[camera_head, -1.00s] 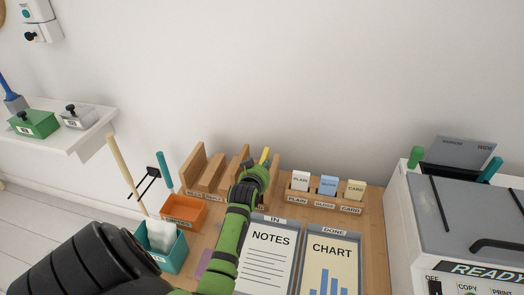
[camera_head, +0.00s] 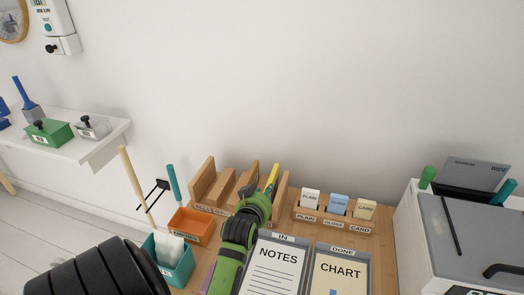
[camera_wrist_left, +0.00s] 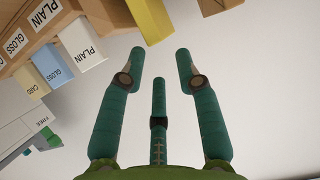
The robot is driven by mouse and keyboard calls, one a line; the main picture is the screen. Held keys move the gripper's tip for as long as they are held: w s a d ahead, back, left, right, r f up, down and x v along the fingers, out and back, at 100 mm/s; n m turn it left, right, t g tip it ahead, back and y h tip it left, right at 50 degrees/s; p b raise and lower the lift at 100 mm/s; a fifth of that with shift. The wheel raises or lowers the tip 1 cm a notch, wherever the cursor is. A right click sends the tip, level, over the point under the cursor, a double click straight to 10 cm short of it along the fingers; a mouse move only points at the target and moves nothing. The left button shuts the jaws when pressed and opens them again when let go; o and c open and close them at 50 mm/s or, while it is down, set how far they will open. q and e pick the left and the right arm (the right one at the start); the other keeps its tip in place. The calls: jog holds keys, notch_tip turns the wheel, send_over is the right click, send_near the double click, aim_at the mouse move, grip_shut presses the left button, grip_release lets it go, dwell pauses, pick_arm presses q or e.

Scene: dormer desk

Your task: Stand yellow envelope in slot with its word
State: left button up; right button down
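The yellow envelope (camera_head: 272,176) stands in the right part of the wooden slot rack (camera_head: 207,181) in the head view, leaning slightly. Its lower part is hidden behind my left gripper (camera_head: 256,207), and I cannot read its word or its slot's label. In the left wrist view the envelope (camera_wrist_left: 152,16) shows at the top edge, beyond the fingertips. There my left gripper (camera_wrist_left: 160,68) has its teal fingers spread, with nothing between them and the envelope clear of them. My right gripper is not in view.
A card holder (camera_head: 330,222) with PLAIN, GLOSS and CARD stands right of the rack. NOTES (camera_head: 277,265) and CHART (camera_head: 338,275) trays lie in front. An orange bin (camera_head: 190,226) and teal bin (camera_head: 172,262) are left. A grey machine (camera_head: 465,230) stands at right.

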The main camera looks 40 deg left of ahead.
pick_arm(q)
jog(key=shift+v, duration=1.4)
